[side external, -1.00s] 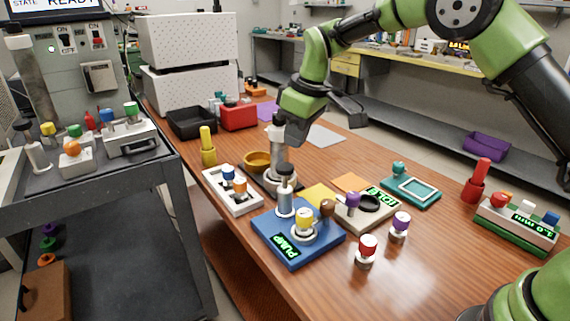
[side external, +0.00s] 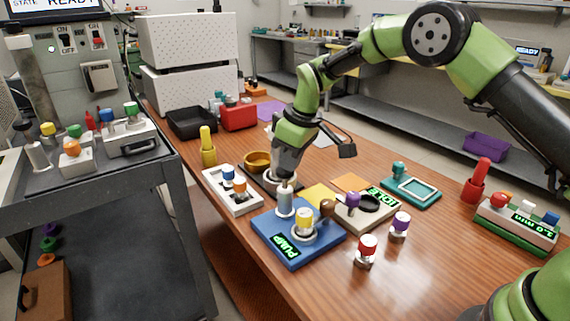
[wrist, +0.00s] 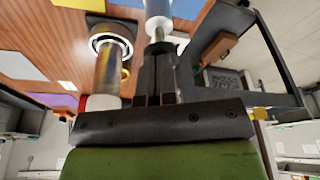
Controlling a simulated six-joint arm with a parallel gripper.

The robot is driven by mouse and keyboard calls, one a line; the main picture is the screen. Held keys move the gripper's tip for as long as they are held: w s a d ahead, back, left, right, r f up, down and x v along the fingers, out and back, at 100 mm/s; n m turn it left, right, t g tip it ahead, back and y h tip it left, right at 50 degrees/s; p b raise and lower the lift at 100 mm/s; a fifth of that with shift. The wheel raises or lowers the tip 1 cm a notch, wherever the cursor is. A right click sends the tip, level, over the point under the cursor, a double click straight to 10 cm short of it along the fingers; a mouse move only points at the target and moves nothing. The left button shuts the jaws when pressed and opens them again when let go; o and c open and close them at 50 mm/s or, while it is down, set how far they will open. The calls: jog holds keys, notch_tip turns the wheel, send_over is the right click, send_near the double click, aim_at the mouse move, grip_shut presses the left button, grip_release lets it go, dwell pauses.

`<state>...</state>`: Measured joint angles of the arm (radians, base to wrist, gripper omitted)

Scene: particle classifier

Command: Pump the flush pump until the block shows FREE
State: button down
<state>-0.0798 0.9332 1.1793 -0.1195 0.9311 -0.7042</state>
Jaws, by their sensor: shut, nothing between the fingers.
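The flush pump is a blue block (side external: 270,236) with a pale grey cylinder (side external: 285,203) standing on it. Its green display (side external: 286,246) reads PUMP. A yellow-capped knob (side external: 305,217) stands on the same block. My gripper (side external: 287,176) points down, shut and empty, right at the top of the pump cylinder. It hides the plunger's top in the side view.
A metal column in a ring (wrist: 108,65) stands close beside the gripper. A white tray with knobs (side external: 231,203) lies left of the pump. A beige block (side external: 367,217) reading IDLE is on the right, with red (side external: 367,251) and purple knobs (side external: 399,226) in front of it.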

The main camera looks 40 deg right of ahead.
notch_tip(320, 180, down, 2)
jog(key=shift+f, duration=0.2)
jog(key=s, duration=0.1)
jog(key=s+d+r, duration=0.1)
jog(key=shift+s+d+r, duration=0.1)
jog(key=shift+s+d, duration=0.1)
jog(key=shift+s, duration=0.15)
jog(key=shift+r, duration=0.1)
jog(key=v, duration=0.9)
jog(key=shift+r, duration=0.4)
dwell(0.3)
jog(key=w, duration=0.1)
jog(key=w+a, duration=0.1)
jog(key=w, duration=0.1)
jog(key=shift+w+a+f, duration=0.1)
jog(key=shift+a+f, duration=0.15)
jog(key=shift+f, duration=0.05)
